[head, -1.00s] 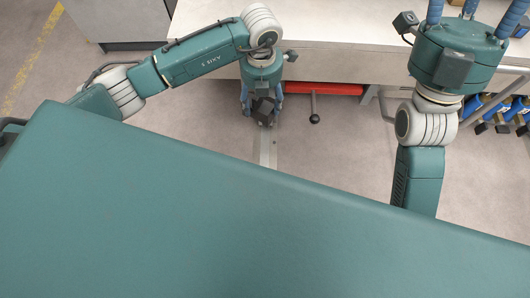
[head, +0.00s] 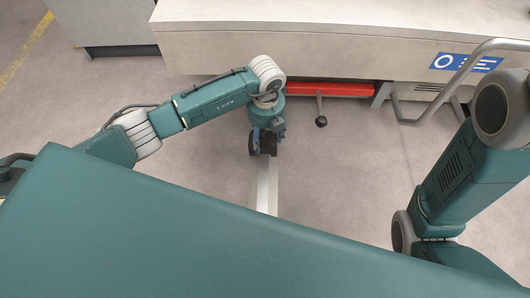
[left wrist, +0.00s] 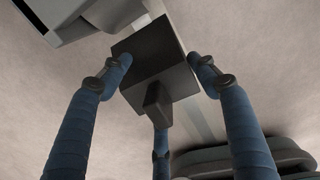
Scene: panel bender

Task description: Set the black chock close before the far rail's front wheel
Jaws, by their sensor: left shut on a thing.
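My left gripper (head: 267,138) is shut on the black chock (left wrist: 155,62), low over the floor at the end of a pale metal rail strip (head: 263,188). In the left wrist view the chock's dark block sits between the blue fingers (left wrist: 158,95). In the head view the chock is mostly lost among the fingers. No front wheel can be made out for certain. My right arm is at the right, its gripper out of the picture.
A pale machine bench (head: 320,40) spans the back. Under it are a red bar (head: 335,89) and a lever with a black knob (head: 321,121). A bent grey tube handle (head: 455,75) stands at the right. Floor (head: 345,165) is clear in the middle.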

